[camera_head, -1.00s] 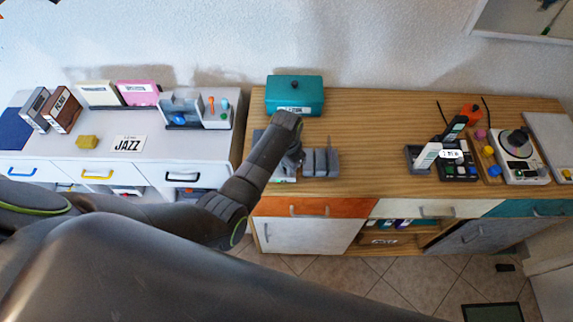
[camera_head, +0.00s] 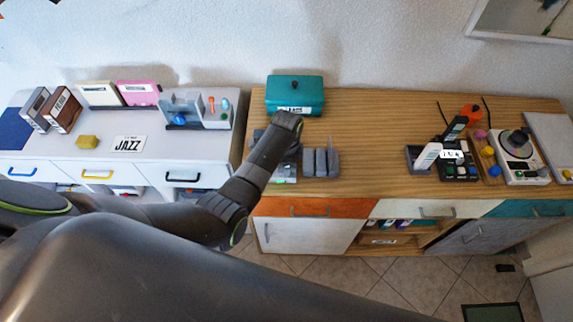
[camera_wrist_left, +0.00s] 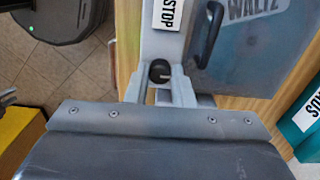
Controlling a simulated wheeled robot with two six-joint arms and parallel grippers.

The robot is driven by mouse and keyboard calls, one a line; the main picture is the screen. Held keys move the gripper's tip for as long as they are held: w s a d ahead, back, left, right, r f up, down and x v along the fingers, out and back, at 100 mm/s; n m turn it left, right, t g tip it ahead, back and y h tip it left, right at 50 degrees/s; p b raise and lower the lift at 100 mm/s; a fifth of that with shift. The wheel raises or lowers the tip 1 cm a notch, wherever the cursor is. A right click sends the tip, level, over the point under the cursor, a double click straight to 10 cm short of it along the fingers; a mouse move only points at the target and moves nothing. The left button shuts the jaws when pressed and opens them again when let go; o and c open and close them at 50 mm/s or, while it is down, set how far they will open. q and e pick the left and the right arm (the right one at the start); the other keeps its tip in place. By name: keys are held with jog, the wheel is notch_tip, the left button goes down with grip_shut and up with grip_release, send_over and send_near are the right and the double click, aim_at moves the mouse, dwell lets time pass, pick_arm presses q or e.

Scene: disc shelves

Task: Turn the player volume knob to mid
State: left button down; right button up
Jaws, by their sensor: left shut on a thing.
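The player (camera_head: 287,179) is on the wooden counter, mostly hidden behind my left arm in the head view. In the left wrist view its pale body (camera_wrist_left: 160,45) carries a STOP label and a round black volume knob (camera_wrist_left: 159,71) with a light mark on its left side. My left gripper (camera_wrist_left: 160,84) is shut on the knob, with one grey finger on each side. The knob is hidden in the head view, and the fingertips there are hard to make out. My right gripper is not in view.
A teal box (camera_head: 295,96) stands behind the player, and grey upright blocks (camera_head: 320,162) stand right of it. A grey panel (camera_wrist_left: 250,50) labelled WALTZ has a dark handle. A control unit (camera_head: 517,155) is far right. The counter's middle is clear.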

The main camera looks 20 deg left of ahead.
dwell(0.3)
pick_arm(q)
jog(key=c, duration=1.3)
grip_release()
jog(key=shift+d, duration=0.1)
jog(key=shift+o, duration=0.2)
